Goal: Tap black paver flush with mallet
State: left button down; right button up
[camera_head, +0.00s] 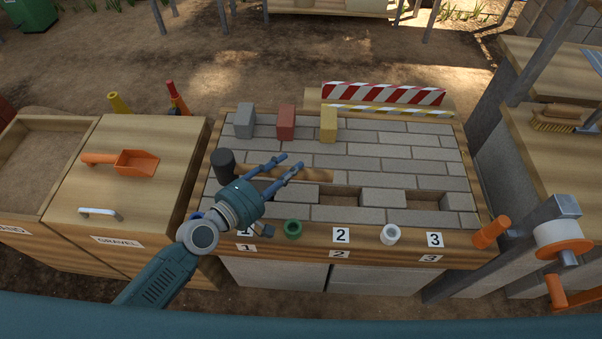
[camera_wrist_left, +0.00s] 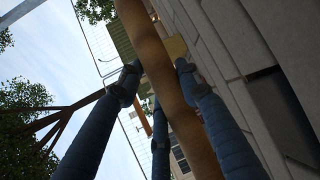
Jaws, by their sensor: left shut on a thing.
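The mallet has a black head (camera_head: 224,164) and a wooden handle (camera_head: 315,174). It lies across the grey paved bed in the head view. My left gripper (camera_head: 281,165) is shut on the handle, to the right of the head. In the left wrist view, the handle (camera_wrist_left: 165,80) runs between the fingers. I cannot clearly make out the black paver; my gripper and wrist cover the left end of the row with the gaps. My right gripper is not in view.
The paved bed (camera_head: 385,150) has open gaps (camera_head: 340,196) (camera_head: 427,200) near labels 2 and 3. Grey (camera_head: 244,121), red (camera_head: 286,122) and yellow (camera_head: 328,125) blocks stand at its back. A striped barrier (camera_head: 383,94) stands behind. An orange scoop (camera_head: 135,162) lies on the gravel lid.

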aim_at(308, 171)
pick_arm(q)
jog(key=a+r, duration=0.4)
jog(key=a, duration=0.1)
jog(key=a+r, duration=0.2)
jog(key=shift+a, duration=0.2)
dwell(0.7)
jog(key=d, duration=0.2)
jog(key=d+f+p, duration=0.1)
jog(key=d, duration=0.1)
jog(key=d+f+p, duration=0.1)
jog(key=shift+w+d, duration=0.1)
jog(key=shift+d, duration=0.3)
jog(key=d+f, duration=0.1)
jog(key=d, duration=0.1)
jog(key=d+f, duration=0.1)
jog(key=d, duration=0.2)
jog(key=d+f, duration=0.1)
jog(key=d, duration=0.1)
jog(key=shift+d+f+p, duration=0.2)
jog(key=shift+d+p, duration=0.2)
